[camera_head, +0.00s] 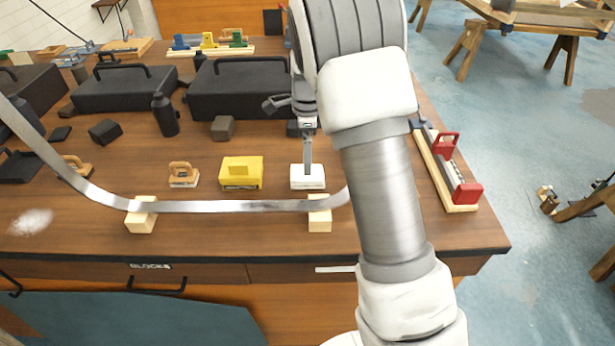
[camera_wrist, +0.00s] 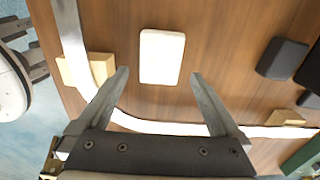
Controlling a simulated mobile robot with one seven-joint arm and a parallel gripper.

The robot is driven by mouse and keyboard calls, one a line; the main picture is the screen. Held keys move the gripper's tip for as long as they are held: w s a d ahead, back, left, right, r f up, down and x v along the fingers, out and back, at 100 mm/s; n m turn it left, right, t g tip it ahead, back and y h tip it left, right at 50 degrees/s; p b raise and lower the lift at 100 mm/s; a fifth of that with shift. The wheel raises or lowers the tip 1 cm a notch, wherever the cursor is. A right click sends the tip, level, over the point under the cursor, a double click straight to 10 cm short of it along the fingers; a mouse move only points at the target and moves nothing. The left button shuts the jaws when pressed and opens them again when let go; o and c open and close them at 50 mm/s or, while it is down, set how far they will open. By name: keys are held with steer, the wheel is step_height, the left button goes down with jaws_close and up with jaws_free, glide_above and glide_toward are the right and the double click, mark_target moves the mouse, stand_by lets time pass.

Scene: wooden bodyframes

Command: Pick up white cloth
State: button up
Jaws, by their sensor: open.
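The white cloth (camera_head: 307,183) is a small folded, block-like white piece lying flat on the brown workbench (camera_head: 230,240). In the wrist view the white cloth (camera_wrist: 162,50) appears as a rounded white rectangle, just beyond the fingertips and roughly centred between them. My gripper (camera_wrist: 160,74) is open and empty, its two grey fingers spread on either side. In the head view my gripper (camera_head: 308,160) points down just above the cloth, and a finger overlaps it in the picture. I cannot tell the exact height gap.
A bent metal strip (camera_head: 240,207) runs in front of the cloth on two wooden blocks (camera_head: 141,215); it also passes below my fingers in the wrist view (camera_wrist: 165,127). A yellow box (camera_head: 241,173) stands left of the cloth. Black toolboxes (camera_head: 245,92) stand behind. A red-handled tool (camera_head: 455,175) lies right.

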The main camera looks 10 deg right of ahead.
step_height(320, 180, down, 7)
steer(key=shift+w+d+r, duration=0.1)
steer(key=shift+r, duration=0.1)
stand_by(0.3)
steer(key=c, duration=1.1)
steer(key=shift+r, duration=0.15)
steer(key=shift+r, duration=0.5)
step_height(320, 180, up, 3)
steer(key=shift+w+f, duration=0.1)
steer(key=s+d+r, duration=0.2)
steer(key=s, duration=0.1)
steer(key=s+d+r, duration=0.2)
steer(key=s, duration=0.1)
steer(key=s+d+r, duration=0.3)
steer(key=shift+s, duration=0.2)
